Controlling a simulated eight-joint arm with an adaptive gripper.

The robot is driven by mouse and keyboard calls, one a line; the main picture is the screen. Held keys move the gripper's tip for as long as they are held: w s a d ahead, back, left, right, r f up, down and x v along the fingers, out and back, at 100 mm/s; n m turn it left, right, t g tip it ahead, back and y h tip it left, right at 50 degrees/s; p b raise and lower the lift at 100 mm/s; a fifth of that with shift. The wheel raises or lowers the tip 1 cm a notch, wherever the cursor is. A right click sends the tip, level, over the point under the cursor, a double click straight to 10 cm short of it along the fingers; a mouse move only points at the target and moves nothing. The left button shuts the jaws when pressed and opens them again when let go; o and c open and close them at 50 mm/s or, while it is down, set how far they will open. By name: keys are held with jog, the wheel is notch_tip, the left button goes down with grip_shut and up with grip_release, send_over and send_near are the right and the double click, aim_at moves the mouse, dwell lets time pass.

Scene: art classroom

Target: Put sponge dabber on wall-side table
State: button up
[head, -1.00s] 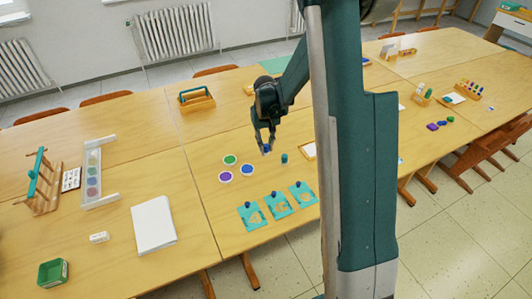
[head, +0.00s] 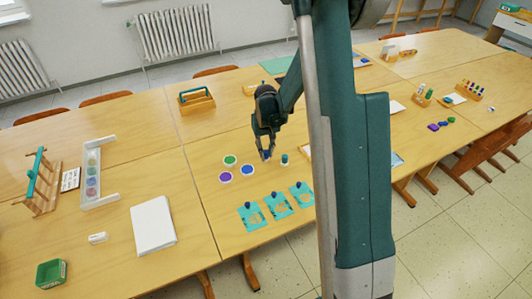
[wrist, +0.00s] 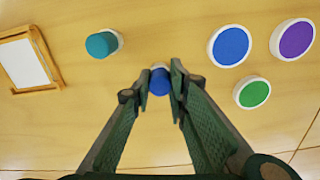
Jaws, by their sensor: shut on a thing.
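My gripper (head: 266,155) is shut on a small blue sponge dabber (wrist: 160,82), held between the fingertips in the wrist view. The dabber is low over the near table, by the paint pads; I cannot tell if it touches the surface. A similar teal dabber (head: 284,158) stands just to its right in the head view and at upper left in the wrist view (wrist: 102,44). The wall-side table (head: 120,125) is the far row by the radiators, with a wooden caddy (head: 196,101) on it.
Green (head: 230,160), purple (head: 226,177) and blue (head: 247,169) round pads lie left of my gripper. Three teal stencil cards (head: 250,216) with knobs lie in front. A white paper stack (head: 153,225) lies further left. Much of the wall-side table's left part is bare.

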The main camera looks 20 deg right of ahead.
aim_at(266, 152)
jog(key=shift+f, duration=0.1)
jog(key=o, duration=0.7)
jog(key=shift+o, duration=0.2)
notch_tip(266, 152, up, 12)
jog(key=p, duration=0.2)
dwell(0.6)
jog(key=shift+r, duration=0.2)
